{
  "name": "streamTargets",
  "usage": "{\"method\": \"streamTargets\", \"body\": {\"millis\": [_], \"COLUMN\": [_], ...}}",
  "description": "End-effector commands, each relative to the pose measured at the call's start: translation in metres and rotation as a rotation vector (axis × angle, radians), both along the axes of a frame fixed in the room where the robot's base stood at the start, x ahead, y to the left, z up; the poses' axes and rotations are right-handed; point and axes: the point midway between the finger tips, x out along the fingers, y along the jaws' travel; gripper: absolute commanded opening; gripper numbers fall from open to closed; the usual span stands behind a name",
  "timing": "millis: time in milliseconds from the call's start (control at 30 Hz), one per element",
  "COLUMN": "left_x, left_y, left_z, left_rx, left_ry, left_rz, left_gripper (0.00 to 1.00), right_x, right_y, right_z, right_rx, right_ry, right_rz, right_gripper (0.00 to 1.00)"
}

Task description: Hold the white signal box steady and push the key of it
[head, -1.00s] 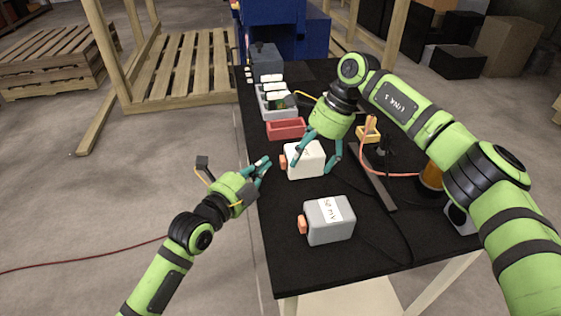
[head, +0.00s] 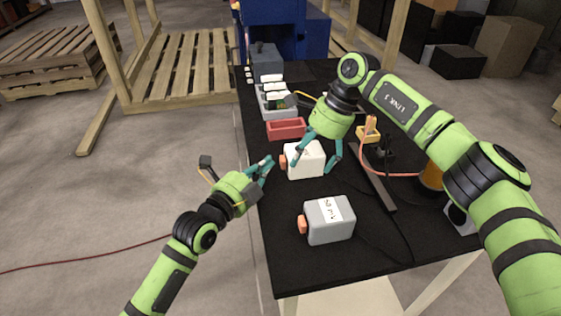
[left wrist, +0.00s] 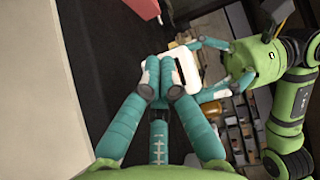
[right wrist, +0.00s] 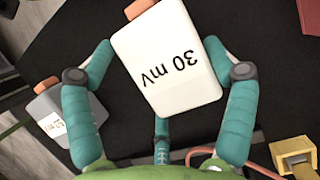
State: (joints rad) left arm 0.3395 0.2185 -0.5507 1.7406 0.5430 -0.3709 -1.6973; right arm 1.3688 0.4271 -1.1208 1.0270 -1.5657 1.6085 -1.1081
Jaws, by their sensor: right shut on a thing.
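The white signal box (head: 303,164), marked "30 mV" in the right wrist view (right wrist: 172,65), sits on the black table. Its orange key (head: 283,161) points left; it also shows at the top of the right wrist view (right wrist: 140,8). My right gripper (head: 315,159) is shut on the white box from above, one finger on each side. My left gripper (head: 268,163) is just left of the key at the table's edge, its fingers drawn together and empty. In the left wrist view its fingertips (left wrist: 163,72) cover the key, so contact cannot be told.
A grey signal box (head: 330,222) with an orange key stands nearer on the table. A red bin (head: 286,129) and a grey tray (head: 279,113) are behind the white box. A dark bar (head: 373,178) and a yellow device (head: 368,132) lie to the right.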

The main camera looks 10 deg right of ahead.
Motion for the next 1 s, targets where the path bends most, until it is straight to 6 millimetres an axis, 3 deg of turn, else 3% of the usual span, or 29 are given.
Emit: {"method": "streamTargets", "body": {"millis": [1000], "left_x": [0.0014], "left_y": [-0.0087], "left_z": [-0.0005], "left_rx": [-0.001], "left_ry": [-0.001], "left_rz": [0.0], "left_gripper": [0.0], "right_x": [-0.0024], "right_y": [-0.0005], "right_z": [-0.0048], "right_rx": [-0.006], "right_ry": [0.01], "right_rz": [0.003], "right_gripper": [0.4]}}
